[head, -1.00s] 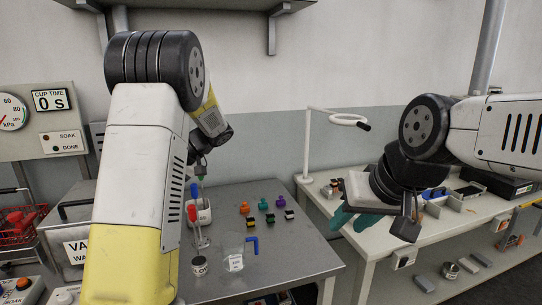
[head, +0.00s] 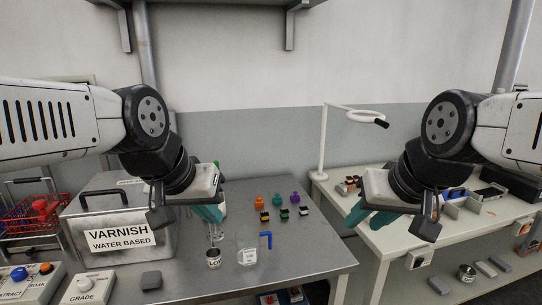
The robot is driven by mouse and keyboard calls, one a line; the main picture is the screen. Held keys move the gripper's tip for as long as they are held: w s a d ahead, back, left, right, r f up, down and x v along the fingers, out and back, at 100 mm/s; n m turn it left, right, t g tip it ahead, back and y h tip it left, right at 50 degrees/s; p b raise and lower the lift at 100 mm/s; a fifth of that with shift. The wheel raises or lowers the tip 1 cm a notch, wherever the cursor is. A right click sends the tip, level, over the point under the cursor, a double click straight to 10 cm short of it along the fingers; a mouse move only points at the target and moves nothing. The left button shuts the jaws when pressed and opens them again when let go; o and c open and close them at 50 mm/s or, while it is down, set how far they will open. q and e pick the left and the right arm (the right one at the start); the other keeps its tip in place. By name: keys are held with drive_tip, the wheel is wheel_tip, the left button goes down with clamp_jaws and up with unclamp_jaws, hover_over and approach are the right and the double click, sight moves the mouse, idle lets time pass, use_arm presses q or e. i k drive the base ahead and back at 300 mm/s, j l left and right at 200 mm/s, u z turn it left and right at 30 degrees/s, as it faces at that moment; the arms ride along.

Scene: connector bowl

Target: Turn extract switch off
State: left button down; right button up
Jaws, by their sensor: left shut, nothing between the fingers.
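A control box (head: 14,288) at the bottom left edge carries a blue knob (head: 18,273) above a partly cut-off label reading like EXTRACT, and an orange knob (head: 45,268) by a SOAK label. The exact position of the blue knob is too small to tell. My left gripper (head: 208,213), with teal fingers, is shut and empty over the metal table, well to the right of the box, hiding part of the items behind it. My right gripper (head: 364,216) hangs over the gap between the tables; its finger opening is unclear.
A varnish tank (head: 118,262) stands between the control box and my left gripper. A GRADE box (head: 86,288) sits in front of it. A red basket (head: 30,216) is behind left. A small pot (head: 213,258), beaker (head: 246,257) and coloured connectors (head: 280,201) are on the table.

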sight(19, 273)
drive_tip(key=u, duration=2.15)
